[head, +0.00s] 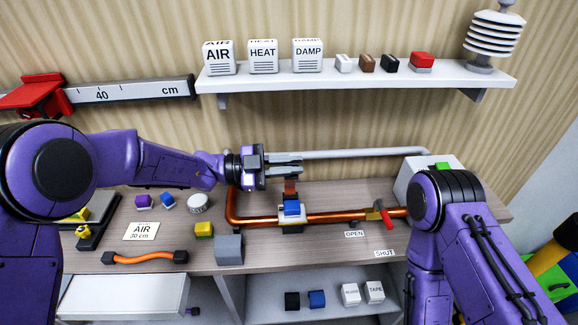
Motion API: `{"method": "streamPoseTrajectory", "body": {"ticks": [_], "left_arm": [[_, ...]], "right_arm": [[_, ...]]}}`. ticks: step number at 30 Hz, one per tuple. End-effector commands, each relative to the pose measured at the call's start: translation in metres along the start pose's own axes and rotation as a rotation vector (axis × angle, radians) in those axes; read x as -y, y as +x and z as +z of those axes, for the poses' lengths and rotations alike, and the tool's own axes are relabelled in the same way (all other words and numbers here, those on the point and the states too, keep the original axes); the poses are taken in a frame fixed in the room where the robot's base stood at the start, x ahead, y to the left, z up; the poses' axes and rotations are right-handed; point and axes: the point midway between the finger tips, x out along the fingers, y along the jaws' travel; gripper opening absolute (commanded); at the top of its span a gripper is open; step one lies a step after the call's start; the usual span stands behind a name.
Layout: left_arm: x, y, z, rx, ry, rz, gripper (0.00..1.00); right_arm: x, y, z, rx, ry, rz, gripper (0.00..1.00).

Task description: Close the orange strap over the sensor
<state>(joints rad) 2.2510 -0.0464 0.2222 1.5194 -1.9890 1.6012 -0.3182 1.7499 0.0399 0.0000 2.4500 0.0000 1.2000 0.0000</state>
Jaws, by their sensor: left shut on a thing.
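The blue sensor (291,208) sits in a pale clip on the copper pipe (330,216). The orange strap (290,188) stands up behind the sensor, and its top end meets the jaws of my left gripper (289,166). The left gripper is shut on the strap and points to the right, above the sensor. The strap is raised, not lying over the sensor's top. My right arm is at the right; its gripper is out of sight.
A red-handled valve (384,215) sits on the pipe to the right, by OPEN and SHUT labels. A grey block (229,249) and yellow cube (204,229) are left of the sensor. A wall shelf (350,79) runs above, and a grey pipe runs behind the gripper.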

Motion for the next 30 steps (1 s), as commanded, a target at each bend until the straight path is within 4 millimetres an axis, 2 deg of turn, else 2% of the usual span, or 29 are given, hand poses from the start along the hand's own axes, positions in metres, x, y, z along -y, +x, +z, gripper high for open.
{"method": "streamPoseTrajectory", "body": {"ticks": [1, 9, 25, 26, 27, 28, 30], "left_arm": [[-0.006, -0.001, 0.004, 0.003, 0.028, 0.001, 0.00], [-0.017, -0.001, -0.002, 0.000, 0.135, 0.000, 0.00], [-0.019, -0.001, -0.004, 0.000, 0.164, 0.000, 0.00], [-0.019, -0.001, -0.004, 0.000, 0.164, 0.000, 0.18], [-0.019, -0.001, -0.004, 0.000, 0.164, 0.000, 0.31], [-0.019, -0.001, -0.004, 0.000, 0.163, 0.000, 0.35], [-0.019, -0.001, -0.004, -0.001, 0.163, 0.000, 0.35]], "right_arm": [[0.001, 0.010, 0.004, 0.000, 0.000, 0.000, 0.66], [0.002, 0.024, 0.010, 0.000, 0.000, 0.000, 0.66], [0.002, 0.026, 0.011, 0.000, 0.000, 0.000, 0.66], [0.002, 0.026, 0.011, 0.000, 0.000, 0.000, 0.66], [0.002, 0.026, 0.011, 0.000, 0.000, 0.000, 0.66], [0.002, 0.026, 0.011, 0.000, 0.000, 0.000, 0.66], [0.002, 0.026, 0.011, 0.000, 0.000, 0.000, 0.66]]}}
